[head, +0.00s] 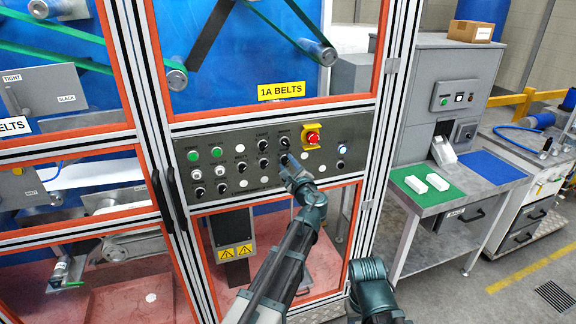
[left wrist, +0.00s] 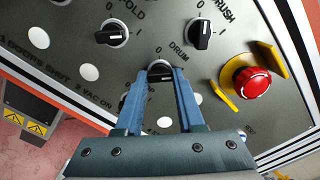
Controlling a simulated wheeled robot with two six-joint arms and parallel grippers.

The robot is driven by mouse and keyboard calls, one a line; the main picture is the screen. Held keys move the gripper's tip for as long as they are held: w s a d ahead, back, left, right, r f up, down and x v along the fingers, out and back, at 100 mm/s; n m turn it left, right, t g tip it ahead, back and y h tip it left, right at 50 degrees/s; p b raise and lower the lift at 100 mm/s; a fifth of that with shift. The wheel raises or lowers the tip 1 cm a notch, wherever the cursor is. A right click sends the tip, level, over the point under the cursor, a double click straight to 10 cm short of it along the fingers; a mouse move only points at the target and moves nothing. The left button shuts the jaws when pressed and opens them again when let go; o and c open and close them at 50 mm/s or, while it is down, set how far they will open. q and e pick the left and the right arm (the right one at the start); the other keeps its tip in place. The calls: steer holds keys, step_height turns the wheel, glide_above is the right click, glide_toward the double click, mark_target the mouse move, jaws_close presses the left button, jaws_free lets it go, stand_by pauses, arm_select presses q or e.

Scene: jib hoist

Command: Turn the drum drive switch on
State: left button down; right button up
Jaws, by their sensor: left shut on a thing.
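The drum drive switch (left wrist: 161,74) is a small black rotary knob beside the label DRUM on the grey control panel (head: 240,176). In the left wrist view its 0 mark lies above it, and the fingers hide its sides. I cannot clearly tell which way its pointer is turned. My left gripper (left wrist: 160,78) has its two blue fingers closed around this knob. In the head view the left gripper (head: 287,162) reaches up to the panel and covers the knob. My right gripper is not in view.
Similar black knobs sit close by, one labelled BRUSH (left wrist: 202,34) and one labelled FOLD (left wrist: 113,33). A red emergency button (left wrist: 252,82) on a yellow guard is to the right of the gripper. A workbench (head: 450,195) stands further right.

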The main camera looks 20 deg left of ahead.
arm_select(q)
steer(key=shift+m, duration=0.4)
steer(key=c, duration=0.5)
jaws_free()
steer(key=v, duration=1.4)
steer(key=shift+w, duration=0.1)
